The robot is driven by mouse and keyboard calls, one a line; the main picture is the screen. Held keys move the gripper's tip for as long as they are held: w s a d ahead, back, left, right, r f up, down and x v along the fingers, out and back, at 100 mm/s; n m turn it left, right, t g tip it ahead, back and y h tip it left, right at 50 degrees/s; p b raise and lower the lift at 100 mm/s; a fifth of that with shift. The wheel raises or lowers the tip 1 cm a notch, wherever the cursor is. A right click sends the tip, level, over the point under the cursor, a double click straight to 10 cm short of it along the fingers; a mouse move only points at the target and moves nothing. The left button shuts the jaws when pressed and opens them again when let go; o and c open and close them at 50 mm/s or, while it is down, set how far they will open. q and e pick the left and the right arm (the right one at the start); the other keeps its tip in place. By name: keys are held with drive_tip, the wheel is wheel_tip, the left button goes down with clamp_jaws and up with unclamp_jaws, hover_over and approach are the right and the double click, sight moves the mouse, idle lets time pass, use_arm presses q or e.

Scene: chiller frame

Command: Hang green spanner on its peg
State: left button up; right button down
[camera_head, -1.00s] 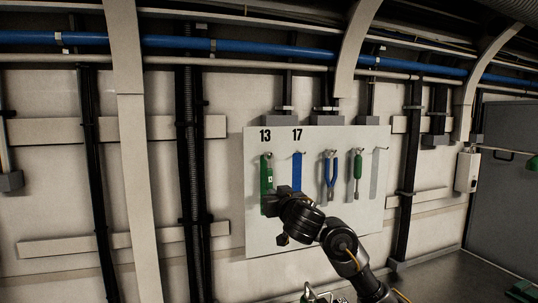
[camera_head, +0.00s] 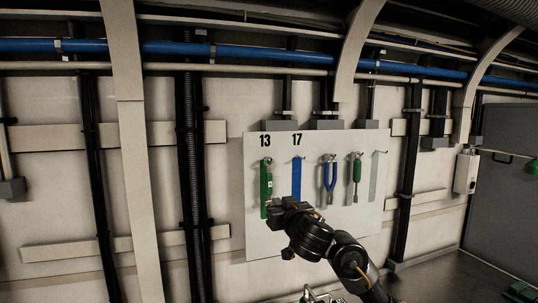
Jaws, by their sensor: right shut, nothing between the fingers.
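The green spanner (camera_head: 268,180) hangs on the peg under the number 13, at the left of the pale tool board (camera_head: 257,240). It hangs upright over a green strip on the board, and its outline is hard to tell from the strip. My right gripper (camera_head: 275,214) is shut and empty. It is beside and low on the green strip, just right of its lower end, and it appears apart from the spanner. My left gripper is out of view.
A bare blue strip (camera_head: 297,178) lies under number 17. Blue-handled pliers (camera_head: 330,174) and a green-handled screwdriver (camera_head: 357,172) hang to the right. A grey strip (camera_head: 374,180) at the far right is bare.

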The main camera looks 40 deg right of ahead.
drive_tip(key=p+v, duration=0.2)
drive_tip(key=v, duration=0.2)
drive_tip(key=shift+s+a, duration=0.1)
drive_tip(key=shift+s, duration=0.05)
idle(0.6)
